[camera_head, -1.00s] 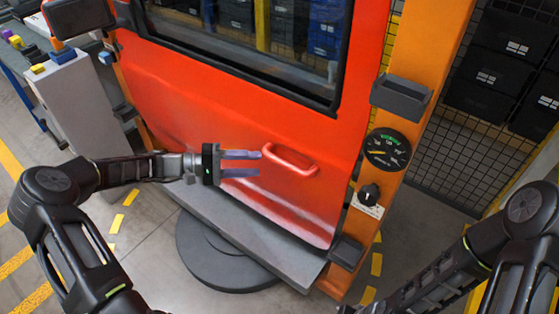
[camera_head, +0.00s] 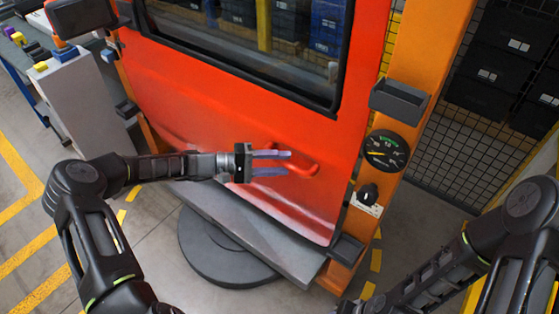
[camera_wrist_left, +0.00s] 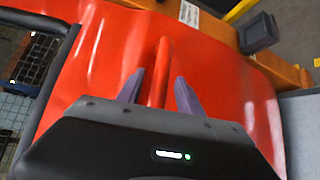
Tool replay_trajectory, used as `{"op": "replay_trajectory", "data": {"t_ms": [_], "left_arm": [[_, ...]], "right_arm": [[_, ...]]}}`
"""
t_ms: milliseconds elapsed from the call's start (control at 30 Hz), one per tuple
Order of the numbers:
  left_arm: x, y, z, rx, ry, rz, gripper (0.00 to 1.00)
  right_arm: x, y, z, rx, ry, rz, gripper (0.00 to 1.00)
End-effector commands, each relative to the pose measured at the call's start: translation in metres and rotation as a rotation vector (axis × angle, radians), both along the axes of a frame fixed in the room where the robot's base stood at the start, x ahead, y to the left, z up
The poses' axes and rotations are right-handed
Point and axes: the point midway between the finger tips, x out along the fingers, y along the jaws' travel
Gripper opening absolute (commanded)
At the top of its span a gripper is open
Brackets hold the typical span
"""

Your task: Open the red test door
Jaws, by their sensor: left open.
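The red test door (camera_head: 222,95) stands in an orange frame, with a dark window in its upper part. It looks shut. Its red handle (camera_head: 310,168) is a loop at the lower right of the door. My left gripper (camera_head: 288,163) is open at the handle, its two purple-grey fingers pointing right and overlapping the handle in the head view. In the left wrist view, the handle (camera_wrist_left: 160,72) stands between the two open fingertips (camera_wrist_left: 158,85). I cannot tell whether the fingers touch it. My right arm shows at the lower right; its gripper is out of view.
A grey ledge (camera_head: 255,232) and a round dark base (camera_head: 215,255) lie below the door. A grey cabinet (camera_head: 82,98) stands left.

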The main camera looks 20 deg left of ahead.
Motion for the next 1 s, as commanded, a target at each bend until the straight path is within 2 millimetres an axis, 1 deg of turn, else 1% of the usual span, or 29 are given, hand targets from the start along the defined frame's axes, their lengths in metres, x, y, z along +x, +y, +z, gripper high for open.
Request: {"op": "replay_trajectory", "data": {"t_ms": [267,767,800,1000], "left_arm": [[0.0007,-0.001,-0.0006,0.0,0.0,0.001,0.42],[0.0004,-0.0007,-0.0006,0.001,0.0,0.001,0.01],[0.0004,-0.0007,-0.0006,0.001,0.0,0.001,0.0],[0.0004,-0.0007,-0.0007,0.001,0.0,0.001,0.0]], "right_arm": [[-0.0001,0.0,-0.0001,0.0,0.0,0.0,0.36],[0.0,0.0,0.0,0.0,0.0,0.0,0.36],[0.0,0.0,0.0,0.0,0.0,0.0,0.36],[0.0,0.0001,0.0,0.0,0.0,0.0,0.36]]}}
